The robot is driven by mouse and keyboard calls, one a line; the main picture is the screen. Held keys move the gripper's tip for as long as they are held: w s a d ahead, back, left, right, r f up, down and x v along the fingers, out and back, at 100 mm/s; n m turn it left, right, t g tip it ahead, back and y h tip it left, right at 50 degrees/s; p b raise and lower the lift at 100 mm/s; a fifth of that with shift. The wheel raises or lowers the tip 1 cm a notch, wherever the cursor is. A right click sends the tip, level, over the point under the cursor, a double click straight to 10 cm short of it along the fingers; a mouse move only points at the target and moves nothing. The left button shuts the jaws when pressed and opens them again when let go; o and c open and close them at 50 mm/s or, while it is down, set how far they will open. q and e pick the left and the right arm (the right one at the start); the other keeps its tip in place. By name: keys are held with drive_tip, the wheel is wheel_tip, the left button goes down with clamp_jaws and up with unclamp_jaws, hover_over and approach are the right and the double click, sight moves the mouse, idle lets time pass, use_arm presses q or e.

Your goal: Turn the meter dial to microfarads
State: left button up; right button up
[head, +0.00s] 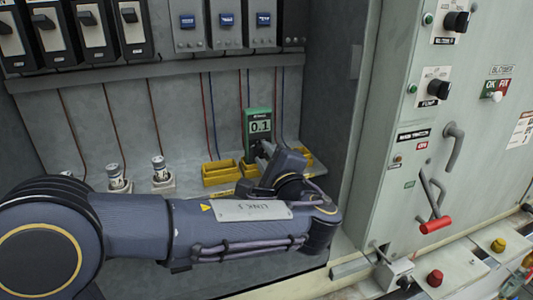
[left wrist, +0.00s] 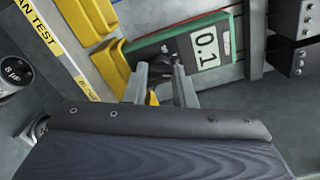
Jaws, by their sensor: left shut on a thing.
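The green meter (head: 259,122) stands upright at the back of the cabinet, and its display reads 0.1. In the left wrist view the meter (left wrist: 222,25) lies slanted across the top. My left gripper (head: 262,152) reaches the lower front of the meter. In the left wrist view the left gripper's fingers (left wrist: 168,72) are closed around the dark dial (left wrist: 180,52) on the meter's face. The dial's pointer and markings are mostly hidden by the fingers, so its setting cannot be read. My right gripper is out of view.
Yellow bins (head: 220,173) stand beside the meter. Silver cylindrical parts (head: 159,168) stand on the ledge to the left, and thin wires run down the back wall. The cabinet's right wall and a panel with knobs and a red-handled lever (head: 436,225) bound the right.

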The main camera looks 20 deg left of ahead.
use_arm(q)
drive_tip(key=m+p, duration=0.2)
drive_tip(key=m, duration=0.2)
drive_tip(key=shift+m+p, duration=0.7)
drive_tip(key=shift+m, duration=0.6)
drive_tip(key=shift+f, duration=0.1)
drive_tip(key=o, duration=1)
